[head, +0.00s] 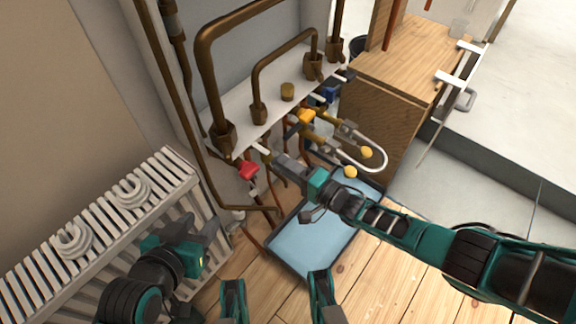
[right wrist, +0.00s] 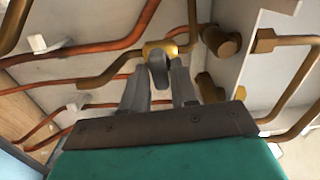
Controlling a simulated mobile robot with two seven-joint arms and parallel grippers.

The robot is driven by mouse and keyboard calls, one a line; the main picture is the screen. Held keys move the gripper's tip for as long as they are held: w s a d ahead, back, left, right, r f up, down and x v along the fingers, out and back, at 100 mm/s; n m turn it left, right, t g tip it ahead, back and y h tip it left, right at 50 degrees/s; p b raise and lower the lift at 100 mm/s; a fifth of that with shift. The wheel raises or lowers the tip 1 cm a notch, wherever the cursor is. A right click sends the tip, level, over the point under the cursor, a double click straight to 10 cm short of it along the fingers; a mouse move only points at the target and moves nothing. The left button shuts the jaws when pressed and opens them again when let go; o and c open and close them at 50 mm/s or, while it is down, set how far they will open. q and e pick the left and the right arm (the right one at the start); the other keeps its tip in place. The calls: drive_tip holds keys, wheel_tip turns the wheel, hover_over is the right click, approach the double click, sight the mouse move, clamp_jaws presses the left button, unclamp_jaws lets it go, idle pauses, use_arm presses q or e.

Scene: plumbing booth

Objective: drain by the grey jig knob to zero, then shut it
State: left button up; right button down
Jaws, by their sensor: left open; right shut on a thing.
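My right gripper (head: 276,158) reaches in from the right to the pipework below the white shelf. In the right wrist view its two grey fingers (right wrist: 160,88) are shut on a grey knob (right wrist: 158,68) on a brass fitting (right wrist: 168,47). In the head view the gripper hides most of that knob. My left gripper (head: 212,230) is open and empty beside the radiator, apart from the pipes. No gauge reading can be made out.
Red (head: 248,168), yellow (head: 305,116) and blue (head: 331,95) valve handles sit along the pipes. A shallow blue tray (head: 300,250) lies on the floor below. A white radiator (head: 165,205) stands left, and a wooden cabinet (head: 385,120) stands right.

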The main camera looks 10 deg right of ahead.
use_arm(q)
drive_tip(key=shift+s+f, duration=0.1)
drive_tip(key=shift+s, duration=0.05)
use_arm(e)
drive_tip(key=shift+s+f+m, duration=0.1)
drive_tip(key=shift+m, duration=0.5)
use_arm(q)
drive_tip(key=shift+w, duration=0.2)
use_arm(e)
drive_tip(key=c, duration=1.1)
unclamp_jaws()
drive_tip(key=shift+o, duration=0.2)
use_arm(q)
drive_tip(key=p, duration=0.1)
drive_tip(key=a+r+p, duration=0.1)
drive_tip(key=p, duration=0.1)
drive_tip(key=shift+s+r+y, duration=0.15)
drive_tip(key=shift+s+y, duration=0.15)
use_arm(e)
drive_tip(key=v, duration=1.3)
use_arm(q)
drive_tip(key=shift+r, duration=0.15)
drive_tip(key=shift+d, duration=0.1)
